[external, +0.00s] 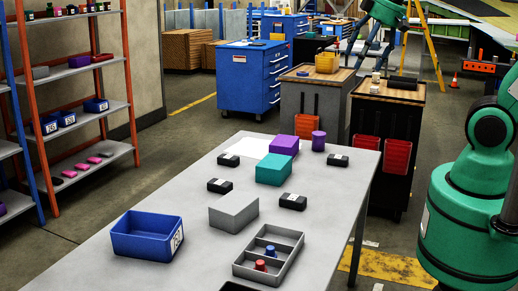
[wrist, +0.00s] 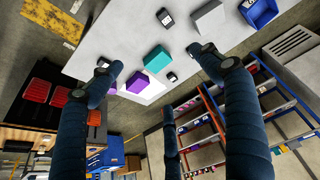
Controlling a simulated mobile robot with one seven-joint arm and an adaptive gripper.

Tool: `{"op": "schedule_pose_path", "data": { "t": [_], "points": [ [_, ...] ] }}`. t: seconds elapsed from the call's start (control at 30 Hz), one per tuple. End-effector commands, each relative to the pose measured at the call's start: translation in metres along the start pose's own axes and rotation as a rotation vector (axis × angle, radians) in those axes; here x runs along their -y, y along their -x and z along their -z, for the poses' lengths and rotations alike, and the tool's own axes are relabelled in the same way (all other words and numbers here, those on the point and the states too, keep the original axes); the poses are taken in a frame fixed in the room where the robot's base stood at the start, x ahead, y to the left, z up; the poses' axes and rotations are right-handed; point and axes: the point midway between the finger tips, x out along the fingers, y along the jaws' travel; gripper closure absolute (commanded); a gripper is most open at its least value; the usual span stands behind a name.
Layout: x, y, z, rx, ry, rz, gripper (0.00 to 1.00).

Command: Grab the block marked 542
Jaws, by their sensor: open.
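Several small black blocks with white labels lie on the grey table (external: 150,200). In the external view one is at the back left (external: 228,159), one at middle left (external: 219,185), one in front of the teal block (external: 292,201) and one at the right (external: 338,160). The label numbers are too small to read, so I cannot tell which is 542. In the wrist view two show clearly, one near the top (wrist: 165,17) and one near the middle (wrist: 172,77). My gripper (wrist: 158,65) is open and empty, its dark fingers spread above the table. The external view does not show it.
A teal block (external: 274,169), purple block (external: 283,147), purple cylinder (external: 318,140) and grey block (external: 233,211) stand among the black blocks. A blue bin (external: 138,236) and a divided grey tray (external: 240,268) with small pegs are nearer the front. Shelves (external: 85,107) stand at left.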

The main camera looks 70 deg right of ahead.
Motion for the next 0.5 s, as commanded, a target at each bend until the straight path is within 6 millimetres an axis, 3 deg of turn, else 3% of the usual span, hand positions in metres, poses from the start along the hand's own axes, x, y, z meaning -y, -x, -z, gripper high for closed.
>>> {"op": "schedule_pose_path", "data": {
  "t": [0.2, 0.5],
  "points": [
    [-0.040, -0.038, 0.033, 0.062, 0.002, -0.019, 0.22],
    [-0.104, -0.101, 0.064, 0.143, 0.009, -0.029, 0.22]
  ]
}}
